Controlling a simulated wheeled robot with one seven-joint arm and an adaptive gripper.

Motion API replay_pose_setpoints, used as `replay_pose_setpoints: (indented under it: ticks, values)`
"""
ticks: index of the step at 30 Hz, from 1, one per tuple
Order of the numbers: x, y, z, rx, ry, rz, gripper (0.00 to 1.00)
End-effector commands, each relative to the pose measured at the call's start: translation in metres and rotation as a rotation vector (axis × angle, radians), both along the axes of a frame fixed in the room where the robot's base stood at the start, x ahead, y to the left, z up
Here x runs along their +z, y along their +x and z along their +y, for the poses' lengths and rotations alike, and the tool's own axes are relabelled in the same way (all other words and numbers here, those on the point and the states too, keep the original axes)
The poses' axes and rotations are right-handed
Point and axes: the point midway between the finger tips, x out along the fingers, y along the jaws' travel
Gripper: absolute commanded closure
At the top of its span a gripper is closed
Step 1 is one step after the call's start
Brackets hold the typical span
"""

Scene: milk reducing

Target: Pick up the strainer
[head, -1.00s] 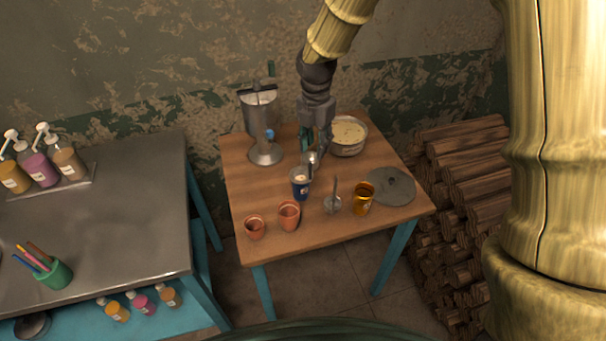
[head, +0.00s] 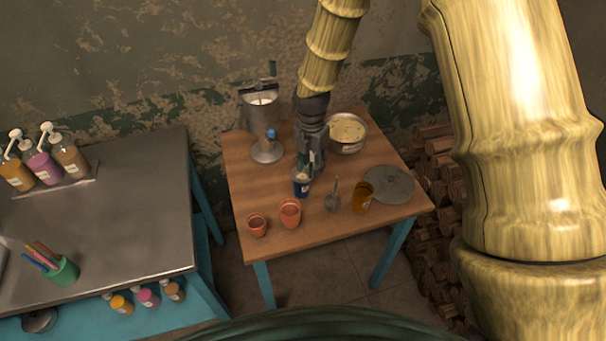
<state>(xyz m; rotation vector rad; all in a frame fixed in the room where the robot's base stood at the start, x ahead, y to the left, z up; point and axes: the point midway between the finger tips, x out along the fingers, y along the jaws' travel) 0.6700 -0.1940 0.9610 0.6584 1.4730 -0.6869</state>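A small grey metal utensil with an upright handle (head: 333,203), which looks like the strainer, stands on the wooden table between the blue cup and the amber cup. Its fine details are too small to tell. My gripper (head: 310,172) points down just behind and above the blue cup (head: 301,188), to the left of and behind the utensil and apart from it. The fingers are small and dark, and I cannot tell whether they are open or shut.
On the wooden table (head: 250,185) are two terracotta cups (head: 290,213), an amber cup (head: 363,199), a round grey lid (head: 390,185), a pot of pale contents (head: 347,134) and a metal dispenser (head: 262,120). Stacked logs (head: 437,200) lie right. The table's front right is clear.

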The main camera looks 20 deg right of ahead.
Motion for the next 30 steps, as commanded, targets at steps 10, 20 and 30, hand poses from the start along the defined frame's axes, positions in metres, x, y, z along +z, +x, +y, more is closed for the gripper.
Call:
replay_pose_setpoints:
  ticks: [10,20,30]
  values:
    - [-0.0009,0.0002,-0.0001,0.000,0.001,-0.001,0.82]
    - [-0.0008,0.0003,0.0001,0.000,0.001,-0.001,1.00]
    - [0.0050,0.0011,0.0001,-0.001,0.001,-0.003,1.00]
